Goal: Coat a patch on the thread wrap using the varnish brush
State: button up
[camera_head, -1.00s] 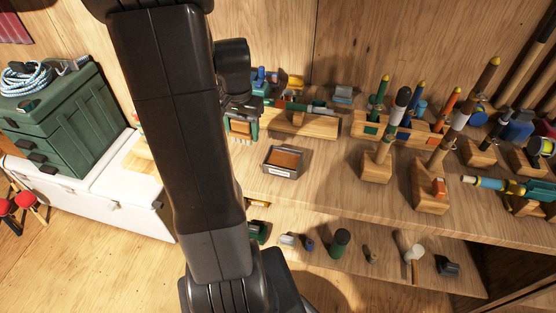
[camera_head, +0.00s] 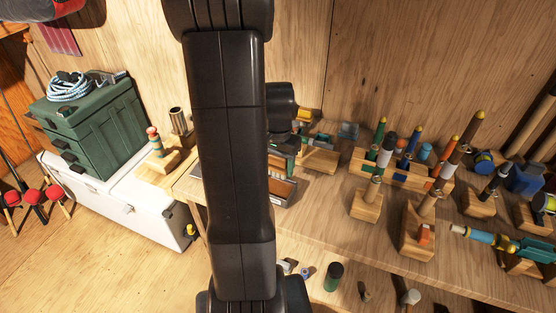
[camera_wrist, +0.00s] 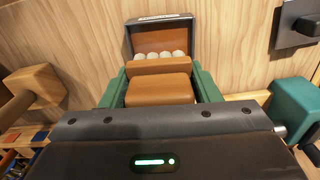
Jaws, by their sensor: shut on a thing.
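My gripper (camera_wrist: 158,92) has green fingers on both sides of a brown block-like thing (camera_wrist: 158,90) and is shut on it. I see no bristles on it and cannot tell whether it is the varnish brush. In the head view my arm hides much of the gripper (camera_head: 284,150), which is over the bench, close above a grey tray (camera_head: 284,191). The tray, with a brown inside, also shows beyond the fingers in the wrist view (camera_wrist: 160,19). Several pale round things (camera_wrist: 160,55) show there. I cannot pick out the thread wrap for certain.
A stand with a banded post (camera_head: 155,143) and a metal cup (camera_head: 179,121) are left of my arm. Wooden stands with upright rod pieces (camera_head: 366,200) crowd the bench's right side. A green tackle box (camera_head: 100,125) sits on a white cooler (camera_head: 130,205). A lower shelf holds small things.

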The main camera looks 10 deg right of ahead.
aim_at(277, 189)
jog(key=shift+w+a+f+b, duration=0.1)
jog(key=shift+a+f+b, duration=0.05)
jog(key=shift+f+b, duration=2)
jog(key=shift+f, duration=0.85)
jog(key=shift+f+b, duration=0.45)
jog(key=shift+f, duration=0.1)
jog(key=shift+r, duration=0.1)
jog(key=shift+r+p, duration=2.7)
jog(key=shift+r, duration=0.8)
jog(key=shift+f, duration=0.1)
